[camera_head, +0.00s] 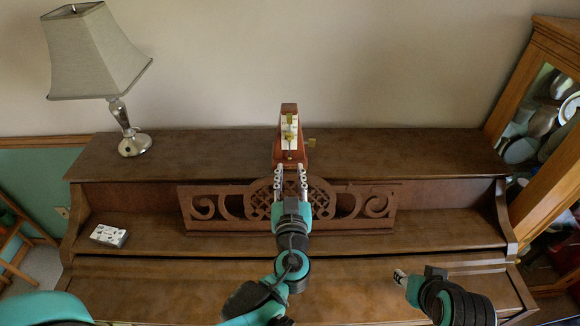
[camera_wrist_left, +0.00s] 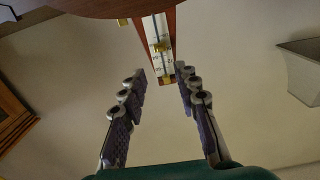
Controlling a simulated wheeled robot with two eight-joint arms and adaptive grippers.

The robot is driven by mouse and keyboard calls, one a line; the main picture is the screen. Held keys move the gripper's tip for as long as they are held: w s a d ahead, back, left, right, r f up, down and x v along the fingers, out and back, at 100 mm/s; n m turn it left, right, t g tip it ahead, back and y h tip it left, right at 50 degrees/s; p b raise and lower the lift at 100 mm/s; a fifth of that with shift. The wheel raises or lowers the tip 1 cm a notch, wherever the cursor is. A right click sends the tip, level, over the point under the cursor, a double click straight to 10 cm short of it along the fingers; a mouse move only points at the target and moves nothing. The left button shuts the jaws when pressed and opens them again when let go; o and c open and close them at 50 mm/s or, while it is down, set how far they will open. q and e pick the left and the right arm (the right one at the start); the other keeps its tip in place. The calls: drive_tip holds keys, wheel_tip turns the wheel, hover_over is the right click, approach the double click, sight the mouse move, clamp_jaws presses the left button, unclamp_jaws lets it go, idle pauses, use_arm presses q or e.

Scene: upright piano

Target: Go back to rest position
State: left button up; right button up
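My left gripper (camera_head: 290,173) reaches over the middle of the upright piano (camera_head: 420,150). Its fingers are apart with nothing between them, which also shows in the left wrist view (camera_wrist_left: 160,84). A red-brown metronome (camera_head: 289,110) with a white scale and brass parts stands on the piano top just beyond the fingertips. In the left wrist view the metronome (camera_wrist_left: 172,60) is past the finger ends; I see no contact. My right gripper (camera_head: 400,278) is low at the right, in front of the piano. Its fingers are too small and foreshortened to tell their opening.
A lamp (camera_head: 95,55) with a grey shade stands on the piano's left end. A small patterned box (camera_head: 108,236) lies on the left of the ledge. The carved music stand (camera_head: 220,208) is under my left gripper. A glass cabinet (camera_head: 545,115) is at the right.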

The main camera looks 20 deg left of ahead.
idle(0.4)
use_arm(q)
drive_tip(key=s+a+f+g, duration=0.6)
drive_tip(key=a+f+g, duration=0.1)
drive_tip(key=a, duration=0.1)
drive_tip(key=s+d+f+m+g+h, duration=0.3)
drive_tip(key=s+d+h, duration=0.1)
drive_tip(key=s, duration=0.4)
drive_tip(key=shift+s+d+h, duration=0.25)
drive_tip(key=shift+h, duration=0.25)
